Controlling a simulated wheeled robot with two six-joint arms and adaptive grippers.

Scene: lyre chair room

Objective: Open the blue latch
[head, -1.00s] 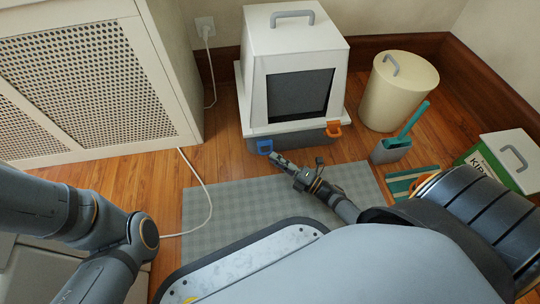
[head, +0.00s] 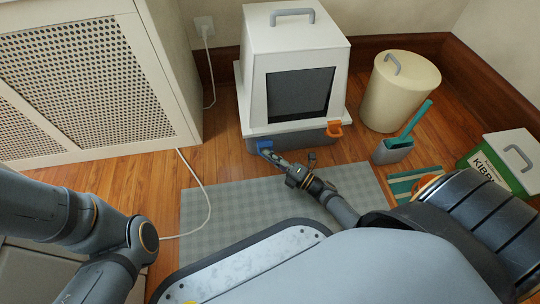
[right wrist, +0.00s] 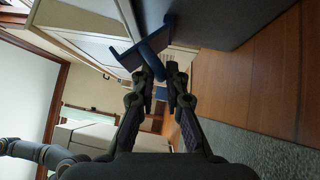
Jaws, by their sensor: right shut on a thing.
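The blue latch (head: 264,146) is on the front left of a white and grey litter box (head: 255,95). In the right wrist view the latch (right wrist: 147,50) shows as a dark blue bracket with a loop reaching down between the fingertips. My right gripper (head: 272,156) is at the latch from the front right. In the right wrist view my right gripper (right wrist: 163,84) is shut on the latch's loop. An orange latch (head: 334,129) is on the box's right side. My left arm is at the left of the head view; its gripper is out of frame.
A grey mat (head: 235,205) lies before the box. A white cable (head: 205,190) and a perforated cabinet (head: 95,80) are at left.

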